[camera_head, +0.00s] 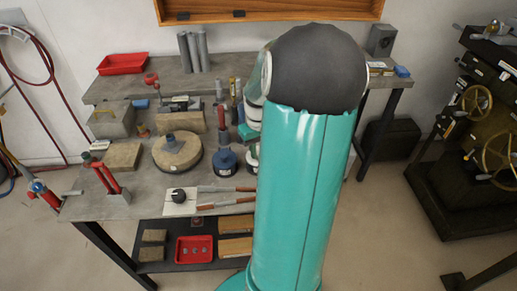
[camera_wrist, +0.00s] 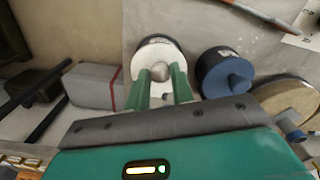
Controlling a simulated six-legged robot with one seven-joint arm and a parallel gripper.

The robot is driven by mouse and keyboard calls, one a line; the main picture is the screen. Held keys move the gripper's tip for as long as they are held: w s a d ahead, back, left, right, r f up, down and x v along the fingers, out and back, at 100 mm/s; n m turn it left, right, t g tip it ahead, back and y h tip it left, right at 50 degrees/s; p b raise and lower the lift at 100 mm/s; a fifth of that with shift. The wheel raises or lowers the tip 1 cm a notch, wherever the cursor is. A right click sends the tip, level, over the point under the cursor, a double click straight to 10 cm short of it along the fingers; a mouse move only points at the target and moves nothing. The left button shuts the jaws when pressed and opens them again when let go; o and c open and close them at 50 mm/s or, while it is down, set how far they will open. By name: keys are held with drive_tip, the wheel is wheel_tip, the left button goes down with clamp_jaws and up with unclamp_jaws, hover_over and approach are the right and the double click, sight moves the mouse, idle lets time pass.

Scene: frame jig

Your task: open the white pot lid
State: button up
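The white pot (camera_wrist: 153,47) shows in the wrist view with a pale round lid and a dark side. A small grey round knob (camera_wrist: 160,71) stands on its lid. My gripper (camera_wrist: 161,76) has its two green fingers apart, one on each side of the knob. I cannot tell whether the fingers touch the knob. In the head view the white pot (camera_head: 251,159) is mostly hidden behind my arm, and my gripper is hidden too. The lid looks seated on the pot.
A blue pot (camera_wrist: 226,75) stands close beside the white pot; it also shows in the head view (camera_head: 226,161). A round tan disc (camera_head: 177,150) is beyond it. A grey block with a red band (camera_wrist: 97,86) lies on the other side.

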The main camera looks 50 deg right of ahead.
clamp_jaws()
drive_tip(key=shift+w, duration=0.15)
drive_tip(key=d+r+g+y, duration=0.1)
drive_tip(key=w+g+y, duration=0.1)
drive_tip(key=g+y, duration=0.1)
drive_tip(key=shift+w+d+r, duration=0.25)
drive_tip(key=shift+d+r, duration=0.15)
drive_tip(key=shift+w+d+r+g+y, duration=0.2)
drive_tip(key=shift+w+d+g+y, duration=0.2)
drive_tip(key=shift+g+y, duration=0.25)
drive_tip(key=shift+w+d+r+g+y, duration=0.25)
drive_tip(key=shift+d+g+y, duration=0.2)
drive_tip(key=shift+y, duration=0.3)
